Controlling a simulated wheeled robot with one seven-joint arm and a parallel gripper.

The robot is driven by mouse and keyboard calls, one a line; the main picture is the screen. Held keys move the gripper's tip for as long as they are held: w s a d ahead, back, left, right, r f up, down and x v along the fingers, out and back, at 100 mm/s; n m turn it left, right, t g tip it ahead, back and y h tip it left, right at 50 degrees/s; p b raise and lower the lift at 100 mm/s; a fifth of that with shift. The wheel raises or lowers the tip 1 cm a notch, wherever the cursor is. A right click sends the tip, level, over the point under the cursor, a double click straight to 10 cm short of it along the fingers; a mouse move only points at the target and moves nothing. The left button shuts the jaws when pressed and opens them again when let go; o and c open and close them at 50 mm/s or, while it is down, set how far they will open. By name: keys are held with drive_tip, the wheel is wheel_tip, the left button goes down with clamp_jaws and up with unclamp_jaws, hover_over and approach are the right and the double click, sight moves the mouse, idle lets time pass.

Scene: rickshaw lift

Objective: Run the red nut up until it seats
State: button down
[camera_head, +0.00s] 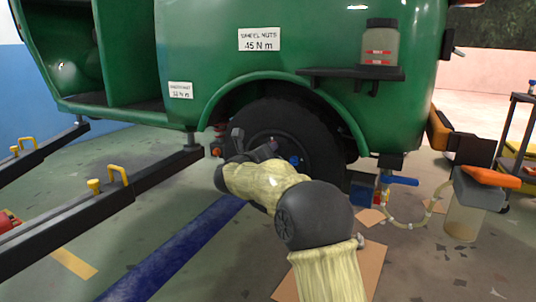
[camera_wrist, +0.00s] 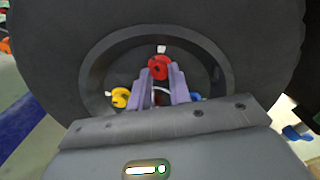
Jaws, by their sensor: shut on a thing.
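The red nut (camera_wrist: 158,66) shows in the wrist view near the top of the wheel hub, between my fingertips. My gripper (camera_wrist: 160,75) is shut on the red nut, with one purple-grey finger on each side of it. A pale stud end shows just above the nut. How far along its stud the nut sits cannot be told. In the head view my arm reaches the wheel (camera_head: 305,130) and hides most of the hub and the red nut.
A yellow nut (camera_wrist: 121,97) is left of my fingers; a blue nut (camera_wrist: 195,97) is partly hidden at right. The green rickshaw body (camera_head: 215,90) overhangs the wheel. Dark lift rails (camera_head: 120,195) lie left. A blue-handled valve (camera_head: 400,180) and hose stand right.

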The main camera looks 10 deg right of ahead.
drive_tip(key=shift+a+f, duration=0.15)
drive_tip(key=shift+f, duration=0.1)
drive_tip(key=c, duration=1.3)
unclamp_jaws()
drive_tip(key=shift+c, duration=0.2)
drive_tip(key=shift+o, duration=0.3)
drive_tip(key=shift+r, duration=0.15)
drive_tip(key=p+v, duration=0.5)
drive_tip(key=v, duration=1.2)
drive_tip(key=shift+s, duration=0.15)
drive_tip(key=shift+r, duration=0.15)
